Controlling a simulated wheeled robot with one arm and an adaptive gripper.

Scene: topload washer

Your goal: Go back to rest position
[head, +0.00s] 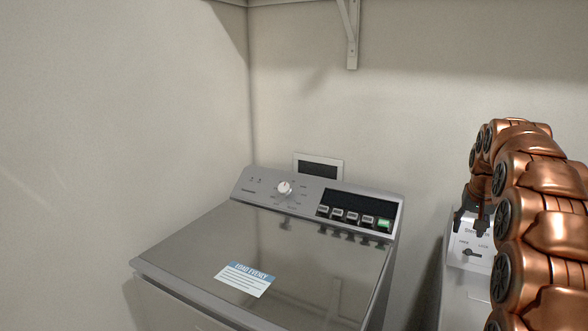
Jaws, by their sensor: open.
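The grey top-load washer (190,250) stands in the lower middle of the head view with its lid shut. Its control panel (315,201) has a white round dial, a dark display and a row of buttons, one of them green. My gripper (470,222) is at the right, at the end of my copper-coloured arm, with its dark fingers pointing down. It is open and looks empty. It is to the right of the washer, in front of the panel of a second machine, and apart from the washer lid.
A second white machine (452,290) with a small knob stands to the right, partly hidden by my arm. A narrow gap separates the two machines. A wall vent (319,158) is behind the washer. A shelf bracket (352,35) hangs above. Walls close the left and back.

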